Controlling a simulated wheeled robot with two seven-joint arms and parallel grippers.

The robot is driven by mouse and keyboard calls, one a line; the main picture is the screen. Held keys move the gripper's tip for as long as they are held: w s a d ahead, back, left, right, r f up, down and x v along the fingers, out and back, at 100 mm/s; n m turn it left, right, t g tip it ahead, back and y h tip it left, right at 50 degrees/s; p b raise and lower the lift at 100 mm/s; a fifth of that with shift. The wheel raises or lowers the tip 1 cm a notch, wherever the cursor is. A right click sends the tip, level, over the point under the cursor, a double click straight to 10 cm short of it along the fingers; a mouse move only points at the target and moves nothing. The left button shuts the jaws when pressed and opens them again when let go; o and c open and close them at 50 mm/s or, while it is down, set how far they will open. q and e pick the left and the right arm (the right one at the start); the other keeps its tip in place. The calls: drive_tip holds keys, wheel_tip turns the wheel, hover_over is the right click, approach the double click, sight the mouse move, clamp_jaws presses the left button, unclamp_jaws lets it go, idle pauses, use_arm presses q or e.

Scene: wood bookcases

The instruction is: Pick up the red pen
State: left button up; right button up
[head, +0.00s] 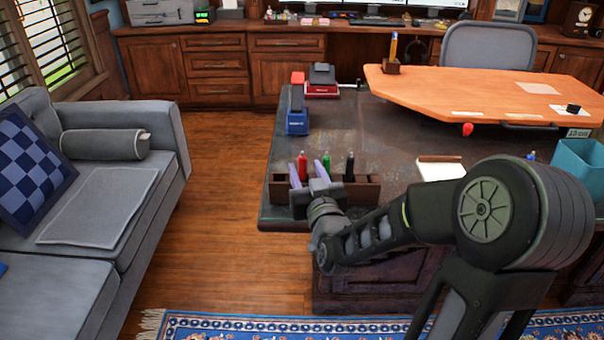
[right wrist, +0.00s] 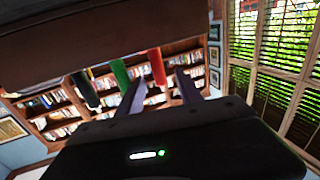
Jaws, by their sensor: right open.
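The red pen (head: 302,164) stands upright in a brown wooden holder (head: 368,195) on the near left part of the dark desk. A green pen (head: 326,163) and a black pen (head: 349,167) stand in the same holder to its right. My right gripper (head: 308,174) is open at the holder's near side, with its two pale purple fingers near the red pen. In the right wrist view the red pen (right wrist: 157,66) appears between the two fingertips (right wrist: 161,80). I cannot tell how deep the fingers reach around it. The pen's lower part is hidden. My left gripper is not in view.
A blue stapler-like item (head: 297,118) and a red-based item (head: 321,84) sit further back on the desk. A notepad (head: 441,168) and a teal bin (head: 578,165) are to the right. A grey sofa (head: 105,190) is at left.

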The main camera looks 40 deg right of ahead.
sight(300, 155)
drive_tip(key=shift+x, duration=0.85)
drive_tip(key=shift+p+x, duration=0.3)
drive_tip(key=shift+x, duration=2.35)
drive_tip(key=shift+c, duration=0.5)
drive_tip(key=shift+s, duration=0.1)
clamp_jaws()
